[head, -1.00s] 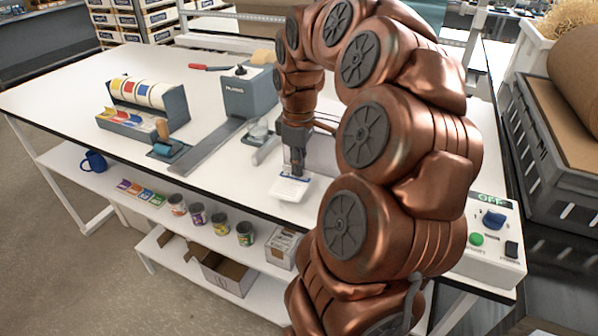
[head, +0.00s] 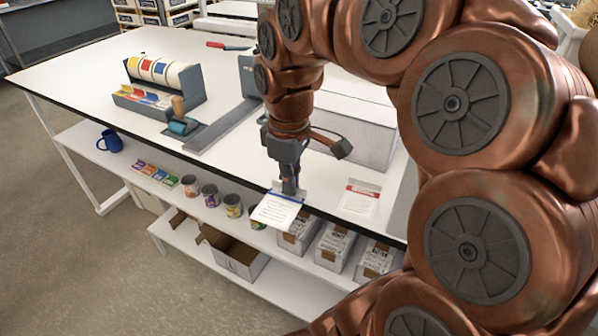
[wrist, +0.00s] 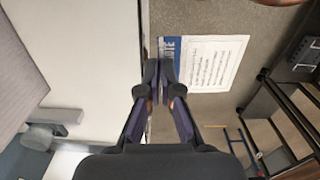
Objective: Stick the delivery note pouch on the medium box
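My gripper (head: 287,190) is shut on a white printed sheet-like pouch (head: 275,211) with a blue strip along one edge. The pouch hangs out at the table's front edge in the head view, tilted. In the wrist view the closed fingertips (wrist: 165,72) pinch the pouch (wrist: 208,63) by its blue-banded side, and its printed face shows. A large pale box (head: 345,125) lies on the table behind my gripper, partly hidden by my arm. I cannot tell whether it is the medium box. The pouch is apart from it.
A white packet with a red strip (head: 361,198) lies on the table right of my gripper. A tape dispenser rack (head: 160,88) and a teal roller (head: 181,127) stand left. Cans, a blue mug (head: 110,142) and small boxes (head: 335,245) fill the shelf below.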

